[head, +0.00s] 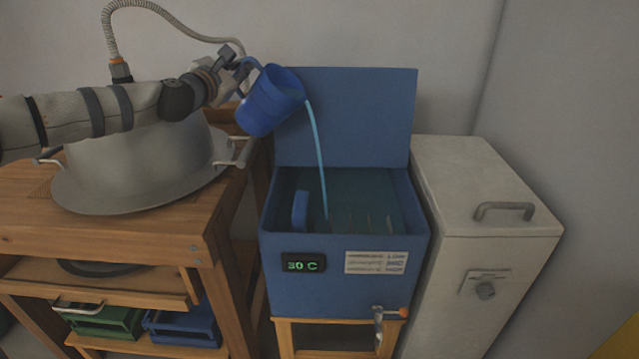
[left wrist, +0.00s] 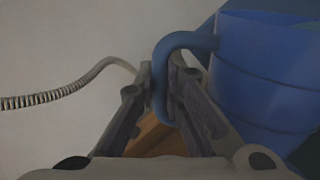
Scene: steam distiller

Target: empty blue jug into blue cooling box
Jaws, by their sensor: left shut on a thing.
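The blue jug (head: 270,101) is tilted to the right above the blue cooling box (head: 345,277). A stream of light blue water (head: 317,145) runs from its rim down into the box. My left gripper (head: 243,68) is shut on the jug's handle. In the left wrist view the fingers (left wrist: 162,90) close around the handle of the jug (left wrist: 262,80). The box stands with its lid (head: 347,115) up at the back, and there is water inside. Its display reads 30 C. My right gripper is not in view.
A large metal pot (head: 140,165) stands on a wooden table (head: 150,235) at left, under my left arm. A corrugated hose (head: 160,8) arches above it. A white cabinet (head: 480,190) stands close to the right of the box. A tap (head: 380,318) sticks out at the box's lower front.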

